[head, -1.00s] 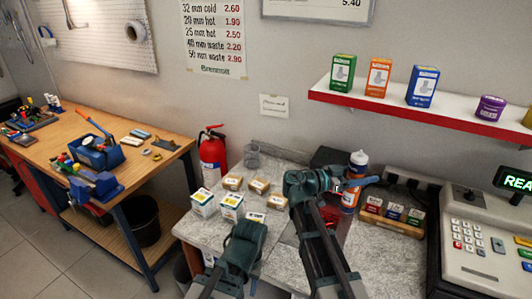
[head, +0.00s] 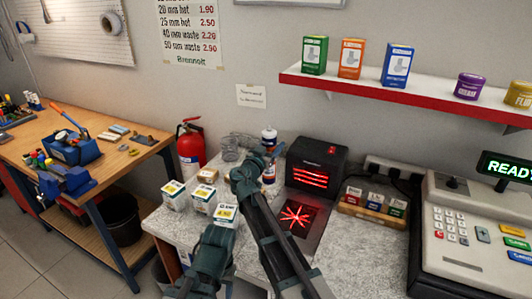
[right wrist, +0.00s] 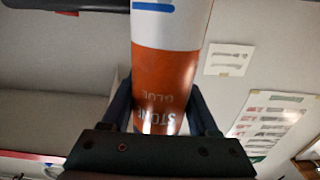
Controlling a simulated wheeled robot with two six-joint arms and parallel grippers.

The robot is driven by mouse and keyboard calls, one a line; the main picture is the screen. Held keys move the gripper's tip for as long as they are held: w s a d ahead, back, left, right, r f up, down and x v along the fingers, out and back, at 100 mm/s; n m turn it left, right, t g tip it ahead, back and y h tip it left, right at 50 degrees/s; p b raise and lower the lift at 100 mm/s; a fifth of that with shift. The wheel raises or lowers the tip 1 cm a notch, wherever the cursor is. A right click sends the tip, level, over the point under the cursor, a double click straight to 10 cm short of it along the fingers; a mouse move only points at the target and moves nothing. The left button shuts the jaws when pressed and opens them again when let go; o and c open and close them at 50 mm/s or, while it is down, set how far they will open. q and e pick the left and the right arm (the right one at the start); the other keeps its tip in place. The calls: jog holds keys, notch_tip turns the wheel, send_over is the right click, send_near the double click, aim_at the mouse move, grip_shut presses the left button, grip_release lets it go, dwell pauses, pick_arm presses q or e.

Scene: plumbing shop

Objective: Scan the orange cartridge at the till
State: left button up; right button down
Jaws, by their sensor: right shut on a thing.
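The orange cartridge (head: 268,174) has a white upper part and stands upright left of the scanner in the head view. My right gripper (head: 270,158) is shut on it. In the right wrist view the cartridge (right wrist: 163,85) sits between the fingers of the right gripper (right wrist: 163,112), and its lettering reads "STONE GLUE" upside down. The scanner (head: 322,157) is a black box with glowing red lines, and a dark glass plate (head: 318,222) with a red star pattern lies before it. The till (head: 465,262) shows READY on its display (head: 508,168). Only links of my left arm show; its fingers are hidden.
Several white and yellow boxes (head: 173,196) stand on the grey counter (head: 375,245) at left. A tray of small coloured packs (head: 372,204) lies between scanner and till. A shelf (head: 400,92) with boxes and tins hangs above.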

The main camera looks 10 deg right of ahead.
jog(key=s+d+f+b, duration=0.1)
jog(key=s+d, duration=0.2)
jog(key=d, duration=0.4)
jog(key=s+d+f+n+y+b, duration=0.1)
jog(key=s+d, duration=0.3)
jog(key=d, duration=0.4)
jog(key=shift+d+f+t+b, duration=0.2)
jog(key=shift+f+t+b, duration=0.2)
jog(key=shift+f+b, duration=0.3)
jog(key=shift+f, duration=0.1)
dwell(0.5)
